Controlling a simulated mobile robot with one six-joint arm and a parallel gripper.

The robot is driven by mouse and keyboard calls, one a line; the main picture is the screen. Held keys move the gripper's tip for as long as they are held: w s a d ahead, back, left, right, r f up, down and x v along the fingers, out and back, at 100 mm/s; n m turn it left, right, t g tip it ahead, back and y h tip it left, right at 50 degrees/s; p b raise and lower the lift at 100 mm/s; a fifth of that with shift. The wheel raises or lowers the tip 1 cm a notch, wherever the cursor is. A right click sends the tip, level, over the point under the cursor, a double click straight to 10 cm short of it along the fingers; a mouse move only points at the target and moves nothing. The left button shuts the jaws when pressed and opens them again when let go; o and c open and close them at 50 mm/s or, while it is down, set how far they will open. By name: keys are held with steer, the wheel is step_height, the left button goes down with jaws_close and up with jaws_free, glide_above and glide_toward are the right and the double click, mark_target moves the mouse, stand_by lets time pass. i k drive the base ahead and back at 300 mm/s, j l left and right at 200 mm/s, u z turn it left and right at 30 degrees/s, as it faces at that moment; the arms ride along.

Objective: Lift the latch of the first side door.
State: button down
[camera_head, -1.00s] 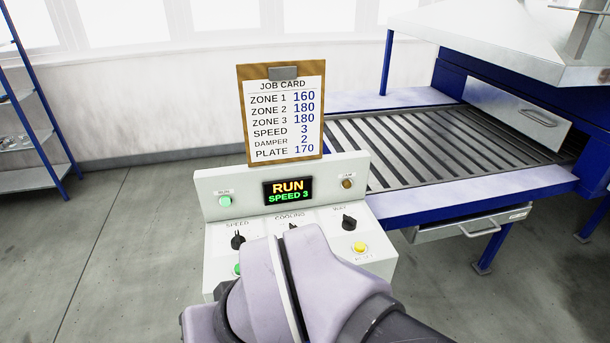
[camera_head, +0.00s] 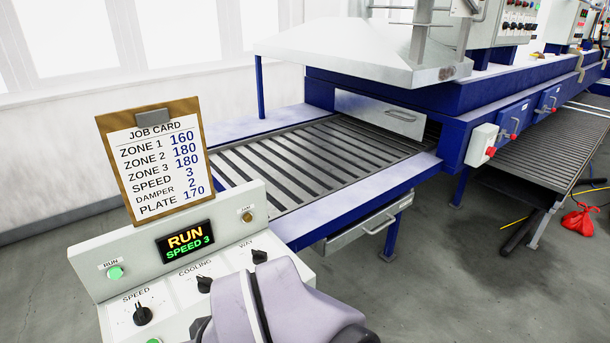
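Side doors show as small blue panels along the side of the blue oven at the right. The nearest blue door (camera_head: 510,117) has a red-tipped latch (camera_head: 513,136) near its lower edge. Another blue door (camera_head: 547,98) with a red-tipped latch (camera_head: 553,109) sits farther along. Both doors look closed; whether either latch is raised is too small to tell. My arm shows at the bottom middle, in front of the control console. My gripper is not in view.
The control console (camera_head: 90,262) with a job card (camera_head: 155,160) stands at the left. A slatted conveyor bed (camera_head: 300,160) and a drawer (camera_head: 362,228) lie between it and the oven. A white box with a red button (camera_head: 481,146) is on the oven corner. A walkway-like conveyor (camera_head: 545,150) and red bag (camera_head: 580,219) stand right.

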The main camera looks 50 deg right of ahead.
mark_target(513, 136)
steer(key=z, duration=2.85)
steer(key=i+l+u, duration=0.15)
steer(key=i, duration=0.6)
steer(key=i+l+u, duration=0.1)
steer(key=i+l, duration=0.3)
steer(key=i, duration=0.3)
steer(key=i+l+u, duration=0.15)
steer(key=i+l, duration=0.25)
steer(key=i, duration=0.3)
steer(key=i+l+u, duration=0.15)
steer(key=i+l, duration=0.3)
steer(key=i, duration=0.25)
steer(key=i+l+u, duration=0.1)
steer(key=i+l, duration=0.45)
steer(key=i, duration=0.1)
